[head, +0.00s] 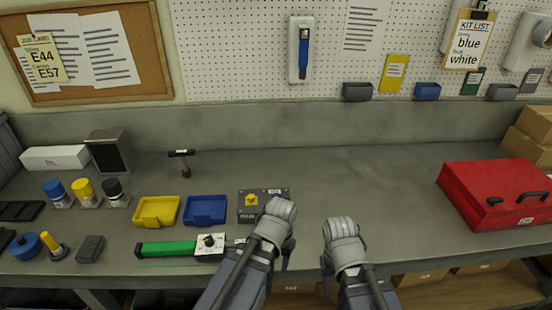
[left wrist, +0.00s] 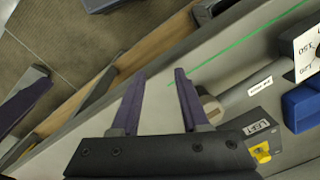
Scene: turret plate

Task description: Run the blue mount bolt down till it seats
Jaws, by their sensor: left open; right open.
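I cannot make out for sure which part is the blue mount bolt. A round blue piece with a raised top (head: 26,246) lies at the far left of the bench beside a yellow knobbed piece (head: 51,247). A dark labelled block with a yellow top piece (head: 250,203) stands just left of my left gripper (head: 280,232), and shows in the left wrist view (left wrist: 240,134). My left gripper's two dark fingers (left wrist: 160,80) are apart with nothing between them. My right gripper (head: 342,250) is open near the bench's front edge; its fingertips are mostly hidden.
A green tool with a white dial block (head: 168,248) lies left of my left arm. Yellow (head: 141,220) and blue (head: 205,221) trays stand behind it. A T-handled tool (head: 181,154) stands farther back. A red toolbox (head: 480,182) is at right. The right-centre bench is clear.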

